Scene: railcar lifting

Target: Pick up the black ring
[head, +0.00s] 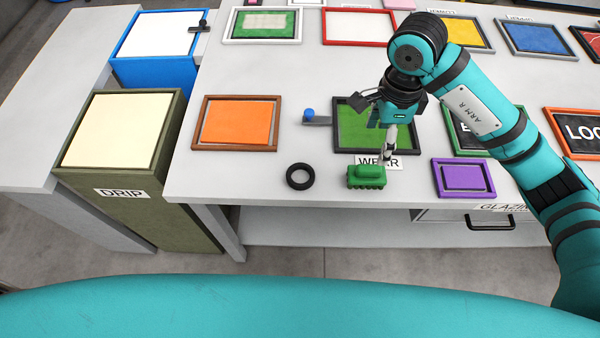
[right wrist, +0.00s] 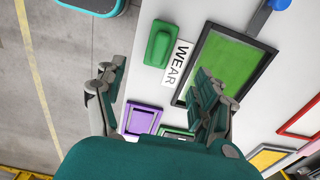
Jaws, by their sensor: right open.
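The black ring (head: 300,176) lies flat on the white table near its front edge, in the head view. It stands left of the green block (head: 367,177) and below the orange panel. My right gripper (head: 386,158) hangs over the table just above the green block, to the right of the ring. In the right wrist view my right gripper (right wrist: 155,95) has its fingers wide apart with nothing between them. The green block also shows there (right wrist: 161,44); the ring does not show in that view. My left gripper is not in view.
A green framed panel (head: 349,138) with a WEAR label lies behind the green block. An orange framed panel (head: 237,122) lies at left, a purple frame (head: 463,178) at right. The DRIP bin (head: 115,190) stands left of the table.

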